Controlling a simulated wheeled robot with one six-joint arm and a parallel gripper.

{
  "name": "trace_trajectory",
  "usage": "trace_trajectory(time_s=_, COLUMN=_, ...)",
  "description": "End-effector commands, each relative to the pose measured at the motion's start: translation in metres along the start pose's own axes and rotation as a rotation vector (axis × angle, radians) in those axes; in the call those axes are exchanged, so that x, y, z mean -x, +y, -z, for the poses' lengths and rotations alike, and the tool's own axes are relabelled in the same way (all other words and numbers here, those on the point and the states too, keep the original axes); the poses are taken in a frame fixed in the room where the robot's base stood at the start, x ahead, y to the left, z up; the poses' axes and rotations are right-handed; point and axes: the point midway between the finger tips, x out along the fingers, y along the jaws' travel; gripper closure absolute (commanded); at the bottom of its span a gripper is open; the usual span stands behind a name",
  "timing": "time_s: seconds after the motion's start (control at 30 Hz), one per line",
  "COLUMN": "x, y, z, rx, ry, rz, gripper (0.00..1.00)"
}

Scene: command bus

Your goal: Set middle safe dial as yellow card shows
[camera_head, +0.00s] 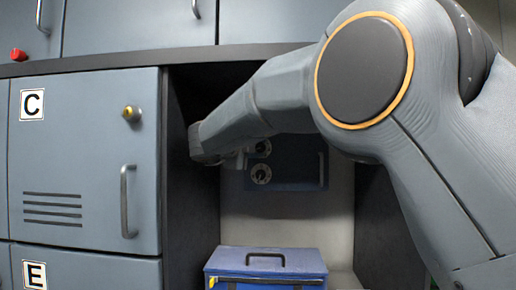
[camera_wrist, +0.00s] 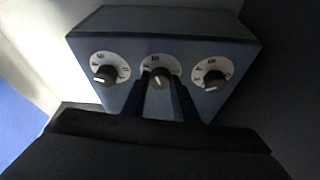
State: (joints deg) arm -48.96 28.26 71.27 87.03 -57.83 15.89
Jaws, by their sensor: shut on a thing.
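The blue safe (camera_wrist: 165,22) fills the upper part of the wrist view, with three dials in a row on its front. The middle dial (camera_wrist: 157,82) has a dark knob on a white marked disc. Its white pointer line points down in the picture. My gripper (camera_wrist: 160,90) is shut on this knob, one finger on each side. The fingers cover parts of the disc. In the head view the safe (camera_head: 295,163) is at the back of an open recess, with two dials showing. My gripper is mostly hidden there by my arm. No yellow card shows.
The left dial (camera_wrist: 104,75) and right dial (camera_wrist: 212,81) flank the middle one closely. A blue case (camera_head: 266,260) with a handle stands low in front of the safe. Locker door C (camera_head: 85,160) is left of the recess. A dark shelf edge (camera_head: 110,62) runs above.

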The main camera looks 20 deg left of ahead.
Motion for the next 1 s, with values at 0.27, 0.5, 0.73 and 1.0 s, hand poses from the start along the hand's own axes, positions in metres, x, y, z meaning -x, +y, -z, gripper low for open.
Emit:
trace_trajectory(time_s=0.27, x=-0.0004, y=0.0011, z=0.0004, rx=-0.005, ry=0.001, rz=-0.004, gripper=0.96)
trace_trajectory(time_s=0.5, x=-0.0005, y=0.001, z=0.0004, rx=-0.004, ry=0.001, rz=-0.003, gripper=0.57)
trace_trajectory(time_s=0.73, x=-0.0002, y=0.0004, z=0.0002, rx=-0.005, ry=0.0, rz=-0.003, gripper=0.55)
trace_trajectory(time_s=1.0, x=-0.0002, y=0.0008, z=0.0001, rx=0.012, ry=0.0, rz=0.005, gripper=0.55)
